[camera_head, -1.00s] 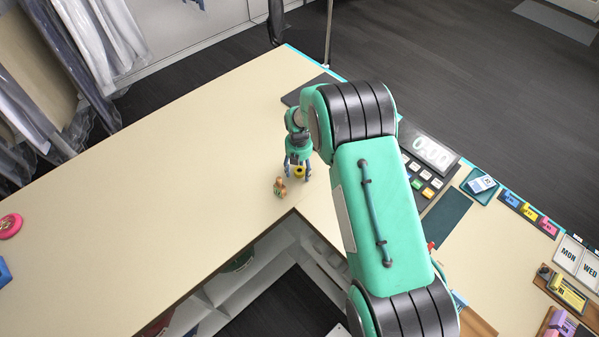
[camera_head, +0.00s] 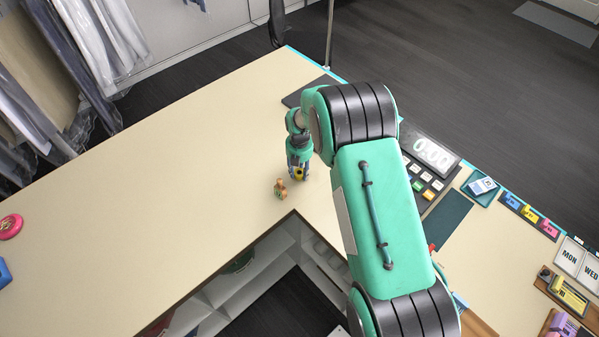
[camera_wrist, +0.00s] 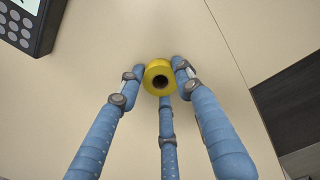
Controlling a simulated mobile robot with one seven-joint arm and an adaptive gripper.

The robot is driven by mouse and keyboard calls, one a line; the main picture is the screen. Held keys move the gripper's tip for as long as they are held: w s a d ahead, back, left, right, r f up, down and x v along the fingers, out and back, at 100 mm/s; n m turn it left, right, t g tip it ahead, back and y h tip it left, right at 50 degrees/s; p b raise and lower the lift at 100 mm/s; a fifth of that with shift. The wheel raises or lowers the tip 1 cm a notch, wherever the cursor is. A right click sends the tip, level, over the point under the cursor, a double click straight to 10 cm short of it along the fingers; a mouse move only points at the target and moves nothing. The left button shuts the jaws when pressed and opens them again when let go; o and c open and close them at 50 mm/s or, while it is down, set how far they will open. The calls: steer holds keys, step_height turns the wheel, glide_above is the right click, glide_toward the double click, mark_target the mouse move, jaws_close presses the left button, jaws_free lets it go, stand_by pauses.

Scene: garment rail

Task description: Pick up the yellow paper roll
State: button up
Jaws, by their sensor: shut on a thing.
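The yellow paper roll (camera_wrist: 151,70) is between the blue fingers of my gripper (camera_wrist: 158,79) in the wrist view, its dark core hole facing the camera. The fingers are closed against its sides. In the head view my gripper (camera_head: 299,176) points down at the counter near its inner corner, and a small part of the yellow roll (camera_head: 299,172) shows between the fingers. I cannot tell whether the roll touches the counter.
A small brown object (camera_head: 281,188) stands on the counter (camera_head: 190,170) just left of my gripper. A cash register (camera_head: 428,165) is to the right. The counter's left part is mostly clear, with a red round item (camera_head: 10,226) at its far left. An open recess lies below the inner corner.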

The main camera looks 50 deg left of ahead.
mark_target(300, 173)
steer(key=shift+r, duration=0.15)
steer(key=shift+r+b, duration=0.3)
steer(key=shift+r, duration=0.6)
steer(key=shift+s+d+r, duration=0.15)
steer(key=shift+d+r, duration=0.1)
steer(key=shift+r, duration=0.45)
steer(key=s+d, duration=0.2)
steer(key=d, duration=0.2)
steer(key=s+d+r+b, duration=0.1)
steer(key=s+d, duration=0.2)
steer(key=d, duration=0.1)
steer(key=s+d+b, duration=0.1)
steer(key=s+d, duration=0.2)
steer(key=d, duration=0.2)
steer(key=shift+r, duration=0.25)
